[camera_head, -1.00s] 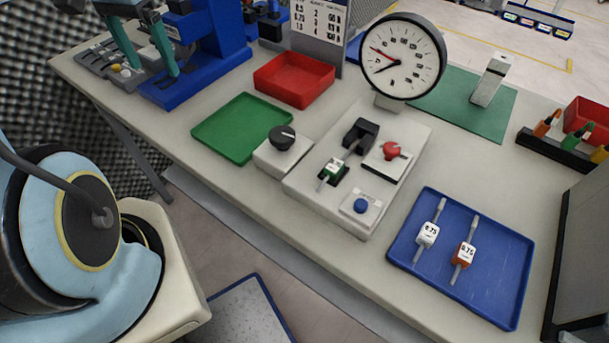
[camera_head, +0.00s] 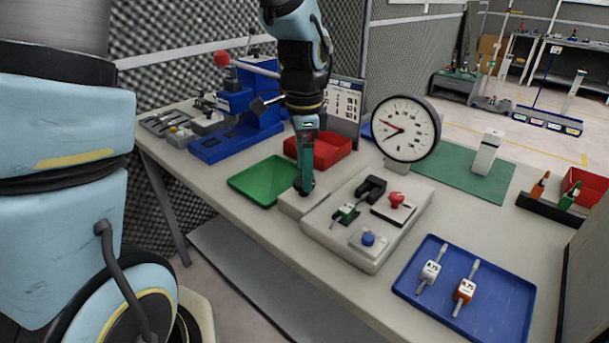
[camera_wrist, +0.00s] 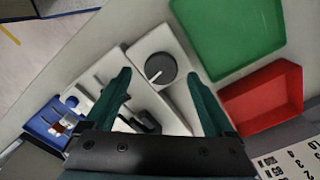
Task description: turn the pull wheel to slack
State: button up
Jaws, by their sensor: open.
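The pull wheel is taken to be the dark round knob (camera_wrist: 161,68) with a white pointer line, on a pale block (camera_head: 292,204). In the wrist view its pointer aims to the lower left. In the head view my gripper mostly hides it. My gripper (camera_head: 304,188) points down over the block. In the wrist view its teal fingers (camera_wrist: 159,76) are open, one on each side of the knob, with nothing held. Whether they touch the knob cannot be told. The round white gauge (camera_head: 405,128) stands behind, its red and dark hands pointing left.
Beside the block is a pale fixture (camera_head: 340,243) with a black clamp, red knob (camera_head: 396,199) and blue button (camera_head: 368,239). Green tray (camera_head: 262,181) and red tray (camera_head: 331,151) lie close to my gripper. A blue tray (camera_head: 505,312) holds two tagged pieces.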

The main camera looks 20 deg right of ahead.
jog(key=shift+f, duration=1.3)
jog(key=shift+c, duration=0.2)
jog(key=c, duration=1.3)
